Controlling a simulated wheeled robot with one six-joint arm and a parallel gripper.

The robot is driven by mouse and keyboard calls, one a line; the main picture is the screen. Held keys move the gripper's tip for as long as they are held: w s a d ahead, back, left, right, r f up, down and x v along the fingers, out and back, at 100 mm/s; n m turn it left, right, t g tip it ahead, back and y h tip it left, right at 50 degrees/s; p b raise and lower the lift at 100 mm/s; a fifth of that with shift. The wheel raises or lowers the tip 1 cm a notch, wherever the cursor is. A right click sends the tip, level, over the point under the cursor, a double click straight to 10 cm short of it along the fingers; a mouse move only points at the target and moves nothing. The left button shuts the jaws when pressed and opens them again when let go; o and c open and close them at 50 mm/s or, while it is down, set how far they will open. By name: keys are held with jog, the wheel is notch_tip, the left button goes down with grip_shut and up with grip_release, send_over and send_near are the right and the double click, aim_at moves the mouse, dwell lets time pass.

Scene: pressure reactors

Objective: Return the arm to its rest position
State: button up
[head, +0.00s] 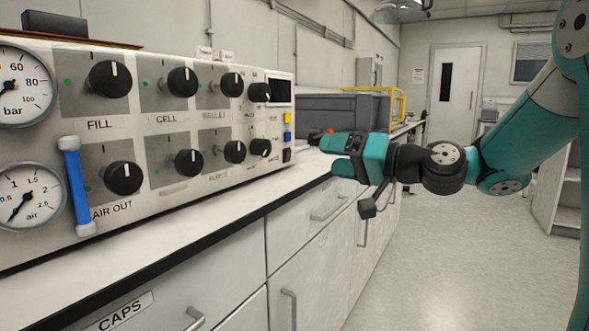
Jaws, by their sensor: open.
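My arm (540,120) reaches in from the right, bent at the elbow, in teal and black. My gripper (335,154) points left at the bench's front edge, to the right of the control panel. Its teal fingers are apart and I see nothing between them. It is clear of the panel's knobs. The control panel (155,115) has two rows of black knobs, with labels such as FILL, CELL and AIR OUT. Two round gauges (22,195) sit at its left end, marked bar and air. A blue handle (76,185) stands upright beside them.
The white bench top (200,205) runs along the left, above drawers with handles, one labelled CAPS (126,311). A grey box (340,112) and a yellow frame (398,104) stand behind my gripper. The floor (450,260) to the right is open, towards a door (455,88).

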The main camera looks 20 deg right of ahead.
jog(key=s+a+f+n+g, duration=0.3)
jog(key=s+a+f+g, duration=0.15)
jog(key=a, duration=0.25)
jog(key=s+a+f+n+g, duration=0.35)
jog(key=s+a, duration=0.25)
jog(key=a, duration=0.2)
jog(key=s+f+n+g+h, duration=0.1)
jog(key=s+f+g+h, duration=0.25)
jog(key=s, duration=0.35)
jog(key=s+f+n+g+h, duration=0.1)
jog(key=s+f+g+h, duration=0.25)
jog(key=s, duration=0.45)
notch_tip(320, 180, up, 32)
jog(key=p, duration=3.2)
jog(key=shift+d+f+y, duration=0.2)
jog(key=shift+f+y, duration=0.05)
jog(key=shift+y, duration=0.05)
